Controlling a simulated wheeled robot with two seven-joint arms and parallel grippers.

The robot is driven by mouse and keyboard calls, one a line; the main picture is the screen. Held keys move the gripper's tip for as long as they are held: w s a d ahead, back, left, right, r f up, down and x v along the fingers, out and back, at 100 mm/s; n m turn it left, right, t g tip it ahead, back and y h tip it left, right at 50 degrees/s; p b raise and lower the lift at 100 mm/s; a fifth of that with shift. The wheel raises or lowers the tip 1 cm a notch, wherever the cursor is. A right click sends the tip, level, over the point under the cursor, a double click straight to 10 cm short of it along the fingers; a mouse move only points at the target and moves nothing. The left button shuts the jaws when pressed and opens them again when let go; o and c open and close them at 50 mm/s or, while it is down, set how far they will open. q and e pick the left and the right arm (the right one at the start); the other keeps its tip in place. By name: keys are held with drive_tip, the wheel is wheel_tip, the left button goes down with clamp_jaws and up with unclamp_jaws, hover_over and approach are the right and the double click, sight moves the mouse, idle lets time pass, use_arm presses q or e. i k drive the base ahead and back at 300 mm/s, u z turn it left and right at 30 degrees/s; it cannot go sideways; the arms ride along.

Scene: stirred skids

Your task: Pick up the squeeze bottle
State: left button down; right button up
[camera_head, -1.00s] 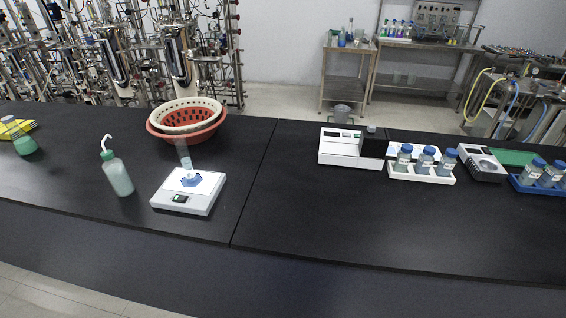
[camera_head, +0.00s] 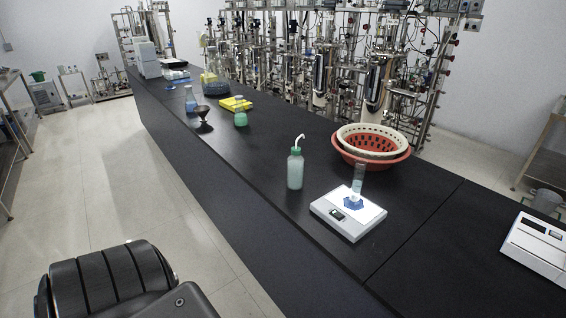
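The squeeze bottle (camera_head: 295,171) stands upright on the black bench, near its front edge. It is pale green and translucent, with a green cap and a bent white spout. It is left of the white balance and apart from it. Part of my own arm shows at the bottom left, well away from the bottle. Neither gripper's fingers are in view.
A white balance (camera_head: 335,222) with a blue weighing dish and a clear cylinder stands right of the bottle. Red and white baskets (camera_head: 372,158) sit behind it. A green-filled bottle (camera_head: 240,117), yellow item (camera_head: 236,103) and dark funnel (camera_head: 203,115) are farther left. Bench around the bottle is clear.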

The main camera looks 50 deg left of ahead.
sight(295, 162)
drive_tip(key=u, duration=0.8)
drive_tip(key=k, duration=0.25)
drive_tip(key=u, duration=0.55)
